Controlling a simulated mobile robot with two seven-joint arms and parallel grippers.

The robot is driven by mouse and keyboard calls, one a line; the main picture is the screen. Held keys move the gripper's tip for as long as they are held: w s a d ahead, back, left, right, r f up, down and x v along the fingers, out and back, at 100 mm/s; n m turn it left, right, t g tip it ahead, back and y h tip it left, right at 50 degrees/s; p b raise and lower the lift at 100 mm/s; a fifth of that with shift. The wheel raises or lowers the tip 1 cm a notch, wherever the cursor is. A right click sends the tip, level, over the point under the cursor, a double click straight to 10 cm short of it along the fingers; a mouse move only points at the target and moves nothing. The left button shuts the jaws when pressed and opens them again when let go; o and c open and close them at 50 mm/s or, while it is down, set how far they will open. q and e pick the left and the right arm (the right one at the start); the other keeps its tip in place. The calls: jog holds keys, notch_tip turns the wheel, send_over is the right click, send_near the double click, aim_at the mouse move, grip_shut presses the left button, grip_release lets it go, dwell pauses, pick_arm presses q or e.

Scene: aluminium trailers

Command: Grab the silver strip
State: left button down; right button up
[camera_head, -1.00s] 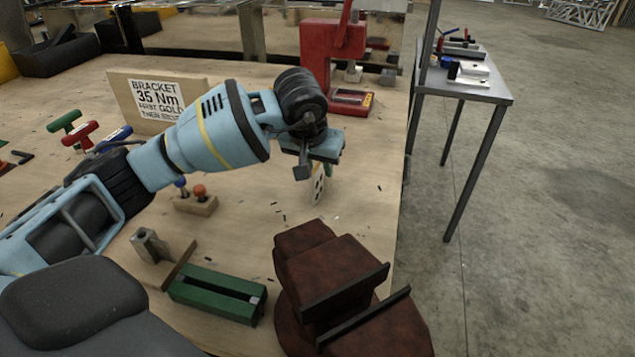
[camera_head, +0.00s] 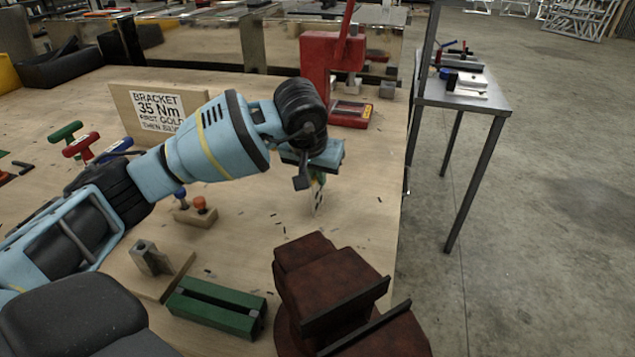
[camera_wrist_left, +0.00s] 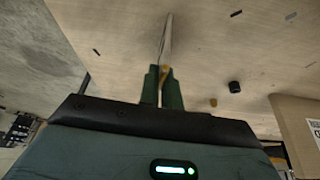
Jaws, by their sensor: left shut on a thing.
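The silver strip (camera_head: 318,199) is a thin metal plate with holes, hanging on edge below my left gripper (camera_head: 316,176) in the head view. In the left wrist view the strip (camera_wrist_left: 167,38) shows nearly edge-on, between the two green fingers of my left gripper (camera_wrist_left: 162,88). The left gripper is shut on it. In the head view the wrist hides part of the fingers. I cannot tell whether the strip's lower end touches the wooden bench. My right gripper is not in view.
A brown vise (camera_head: 330,290) stands at the bench's front right. A red press (camera_head: 332,60) and a bracket sign (camera_head: 158,108) stand behind. A green channel block (camera_head: 216,306) and a small holder with an orange-topped tool (camera_head: 198,212) sit left. The bench (camera_head: 350,215) is mostly clear around the strip.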

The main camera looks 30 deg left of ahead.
pick_arm(q)
notch_tip(320, 180, up, 10)
jog(key=shift+f, duration=0.2)
